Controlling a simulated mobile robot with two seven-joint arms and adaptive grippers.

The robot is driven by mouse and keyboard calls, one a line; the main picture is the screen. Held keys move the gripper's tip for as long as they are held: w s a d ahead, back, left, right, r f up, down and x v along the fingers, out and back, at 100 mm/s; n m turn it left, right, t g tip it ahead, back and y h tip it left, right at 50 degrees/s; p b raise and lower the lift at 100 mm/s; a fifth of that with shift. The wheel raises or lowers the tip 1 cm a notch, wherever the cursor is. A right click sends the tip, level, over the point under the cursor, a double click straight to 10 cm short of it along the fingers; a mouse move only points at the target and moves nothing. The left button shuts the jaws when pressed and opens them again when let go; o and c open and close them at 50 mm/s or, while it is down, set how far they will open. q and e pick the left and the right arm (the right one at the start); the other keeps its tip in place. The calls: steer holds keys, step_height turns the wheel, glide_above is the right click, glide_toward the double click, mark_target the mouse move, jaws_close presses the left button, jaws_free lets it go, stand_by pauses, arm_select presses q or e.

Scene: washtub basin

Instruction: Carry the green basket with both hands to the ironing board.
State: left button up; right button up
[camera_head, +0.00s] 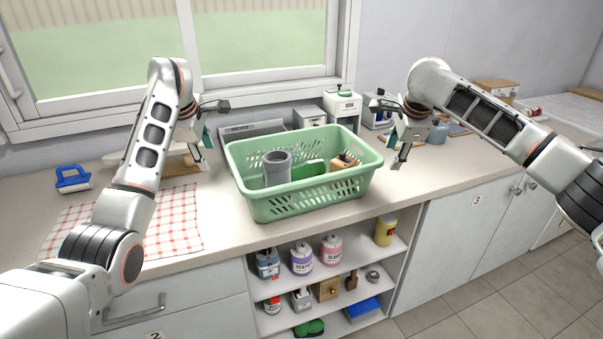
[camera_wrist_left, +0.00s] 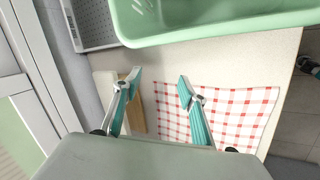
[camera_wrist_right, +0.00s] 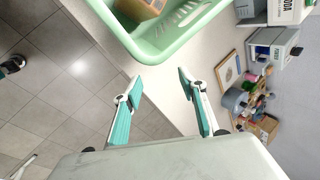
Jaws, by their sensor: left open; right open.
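The green basket (camera_head: 308,200) stands upright on the counter in the head view, with a grey cup, a green item and a tan block inside. Its rim also shows in the left wrist view (camera_wrist_left: 215,32) and the right wrist view (camera_wrist_right: 150,52). My left gripper (camera_head: 203,152) is open and empty, just left of the basket and apart from it; its fingers show in the left wrist view (camera_wrist_left: 160,82). My right gripper (camera_head: 398,150) is open and empty, just right of the basket's rim; its fingers show in the right wrist view (camera_wrist_right: 160,84). I cannot make out an ironing board.
A red-checked cloth (camera_head: 172,222) and a blue-handled brush (camera_head: 72,179) lie on the counter at left. Several containers, including a white one with a green lid (camera_head: 343,106), stand behind the basket. An open shelf (camera_head: 340,265) holds tins below. Tiled floor (camera_head: 480,285) is clear at right.

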arm_select(q)
steer(key=x, duration=1.1)
arm_select(e)
steer(key=x, duration=1.1)
arm_select(q)
steer(key=shift+w+d+f, duration=0.1)
steer(key=shift+d, duration=0.45)
arm_select(e)
steer(key=shift+w+a, duration=0.1)
steer(key=shift+a, duration=0.45)
arm_select(q)
steer(key=shift+d, duration=0.2)
arm_select(e)
steer(key=shift+a, duration=0.2)
arm_select(q)
steer(key=shift+d, duration=0.1)
arm_select(e)
steer(key=shift+a, duration=0.1)
